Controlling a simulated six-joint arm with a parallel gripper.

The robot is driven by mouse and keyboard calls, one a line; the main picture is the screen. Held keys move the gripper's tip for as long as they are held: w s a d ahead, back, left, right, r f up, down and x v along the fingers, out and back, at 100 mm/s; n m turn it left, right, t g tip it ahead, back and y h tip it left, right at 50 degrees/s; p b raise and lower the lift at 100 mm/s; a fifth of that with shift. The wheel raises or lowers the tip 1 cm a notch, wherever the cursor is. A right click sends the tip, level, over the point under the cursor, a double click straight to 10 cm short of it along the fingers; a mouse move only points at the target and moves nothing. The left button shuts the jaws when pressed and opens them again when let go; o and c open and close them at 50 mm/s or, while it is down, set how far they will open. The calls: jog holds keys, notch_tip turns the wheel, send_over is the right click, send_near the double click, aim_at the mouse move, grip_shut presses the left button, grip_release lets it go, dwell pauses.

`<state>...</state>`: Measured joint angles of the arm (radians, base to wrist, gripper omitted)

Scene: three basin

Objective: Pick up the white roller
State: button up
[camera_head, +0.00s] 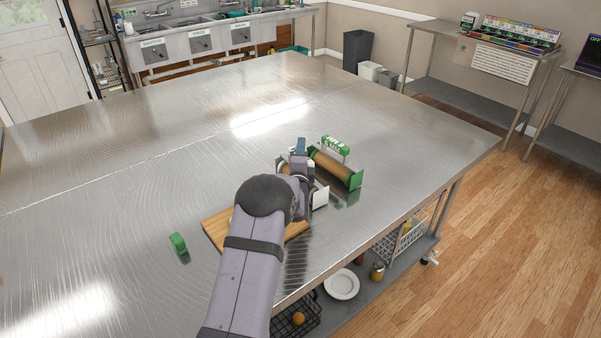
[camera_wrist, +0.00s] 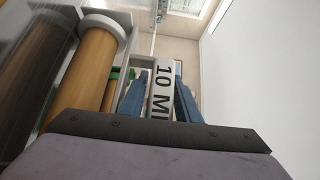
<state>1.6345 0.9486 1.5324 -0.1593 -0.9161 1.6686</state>
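My gripper (camera_head: 300,150) is over the steel table beside a roller rack, its blue fingers pointing away from the head camera. In the wrist view, my gripper (camera_wrist: 162,78) has its two blue fingers apart, one on each side of a white piece (camera_wrist: 162,95) marked "10 M…". This may be part of the white roller; its ends are hidden. Narrow gaps seem to show beside it, and I see no firm contact. Wooden rollers (camera_head: 330,165) lie in the rack, just right of my gripper; one wooden roller (camera_wrist: 90,68) is large in the wrist view.
The rack has a green end (camera_head: 355,180) and a white end plate (camera_head: 320,196). A green lettered block (camera_head: 335,146) is just behind. A wooden board (camera_head: 215,228) is partly under my arm, and a small green block (camera_head: 178,243) is left of it. The left table area is clear.

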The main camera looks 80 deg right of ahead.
grip_shut()
notch_tip(320, 180, up, 10)
jog(key=b, duration=0.2)
jog(key=shift+r+b, duration=0.2)
jog(key=shift+b, duration=0.1)
jog(key=shift+c, duration=1.8)
grip_release()
grip_shut()
jog(key=shift+w, duration=0.1)
